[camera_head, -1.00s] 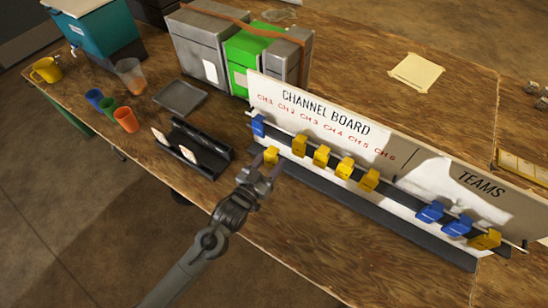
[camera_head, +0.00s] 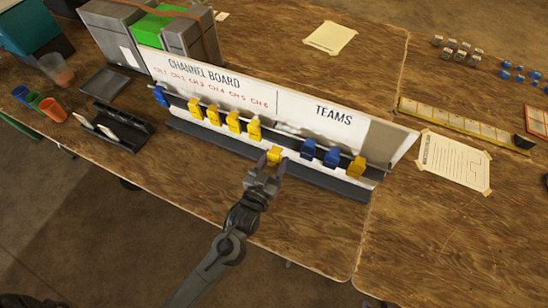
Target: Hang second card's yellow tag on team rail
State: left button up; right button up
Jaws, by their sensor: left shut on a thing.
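A white board (camera_head: 290,107) marked CHANNEL BOARD and TEAMS stands on the table. Several yellow tags (camera_head: 233,122) and one blue tag (camera_head: 161,96) hang under the channel numbers. Two blue tags (camera_head: 308,150) and one yellow tag (camera_head: 356,167) hang on the team rail under TEAMS. My left gripper (camera_head: 270,165) is shut on another yellow tag (camera_head: 274,155), in front of the board just left of the blue team tags. I cannot tell whether this tag touches the rail. A card holder (camera_head: 117,127) with two white cards stands left of the board. My right gripper is not in view.
Cups (camera_head: 52,109), a grey tray (camera_head: 104,82) and grey and green boxes (camera_head: 160,32) stand to the left and behind. A taped sheet (camera_head: 454,160) and a yellow strip (camera_head: 465,125) lie right. The table in front of the board is mostly clear.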

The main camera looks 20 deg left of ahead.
pick_arm(q)
jog(key=shift+d, duration=0.2)
jog(key=shift+w+a+f+b, duration=0.1)
jog(key=shift+w+a+b, duration=0.2)
jog(key=shift+w, duration=0.1)
jog(key=shift+w+d+b, duration=0.1)
jog(key=shift+w+b, duration=0.5)
jog(key=shift+w, duration=0.25)
jog(key=shift+w+f+b, duration=0.1)
jog(key=shift+w+b, duration=1.75)
jog(key=shift+w, duration=0.75)
jog(key=shift+f, duration=0.45)
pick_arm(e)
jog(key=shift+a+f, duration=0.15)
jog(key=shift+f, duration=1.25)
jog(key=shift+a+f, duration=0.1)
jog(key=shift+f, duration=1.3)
pick_arm(q)
jog(key=o, duration=1)
jog(key=shift+o, duration=0.2)
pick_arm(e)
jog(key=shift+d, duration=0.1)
